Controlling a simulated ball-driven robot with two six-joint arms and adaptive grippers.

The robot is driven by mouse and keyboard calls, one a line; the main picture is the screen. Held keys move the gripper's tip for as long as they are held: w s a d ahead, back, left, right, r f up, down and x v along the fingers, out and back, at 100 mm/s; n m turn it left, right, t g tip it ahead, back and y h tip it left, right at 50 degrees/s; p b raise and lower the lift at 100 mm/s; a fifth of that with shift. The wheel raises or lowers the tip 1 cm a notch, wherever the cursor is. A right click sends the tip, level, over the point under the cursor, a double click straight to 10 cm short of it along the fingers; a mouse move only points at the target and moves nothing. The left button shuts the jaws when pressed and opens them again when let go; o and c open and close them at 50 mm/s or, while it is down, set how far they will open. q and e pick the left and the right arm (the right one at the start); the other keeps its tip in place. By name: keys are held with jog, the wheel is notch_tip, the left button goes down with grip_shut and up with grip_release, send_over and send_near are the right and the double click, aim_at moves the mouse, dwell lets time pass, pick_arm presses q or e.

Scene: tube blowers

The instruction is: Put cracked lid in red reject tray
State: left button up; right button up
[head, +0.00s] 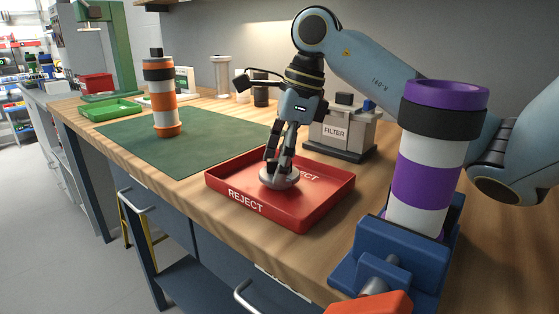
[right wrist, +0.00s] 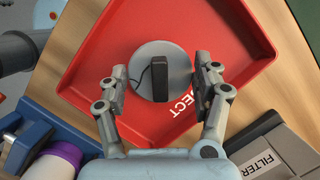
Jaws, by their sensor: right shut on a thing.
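The red reject tray (head: 330,206) sits on the wooden bench near its front edge, with REJECT on its wall. It also fills much of the right wrist view (right wrist: 225,30). The lid is a round light-grey disc (head: 279,182) with a dark block-shaped handle, seen from above in the right wrist view (right wrist: 145,53). My right gripper (head: 279,164) points down over the tray, its fingers (right wrist: 160,78) on either side of the lid and shut on it. The lid is within the tray's walls; whether it touches the floor is unclear. My left gripper is out of view.
A grey FILTER box (head: 340,135) stands behind the tray. A blue vise (head: 385,255) holds a purple-and-white tube (head: 428,170) at right. An orange-and-white tube (head: 161,100) stands on a green mat (head: 215,140). A green tray (head: 110,110) lies farther left.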

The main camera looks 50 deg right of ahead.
aim_at(298, 171)
jog(key=shift+f, duration=0.1)
jog(key=o, duration=1.2)
jog(key=shift+c, duration=0.2)
jog(key=v, duration=1.2)
jog(key=shift+p, duration=0.45)
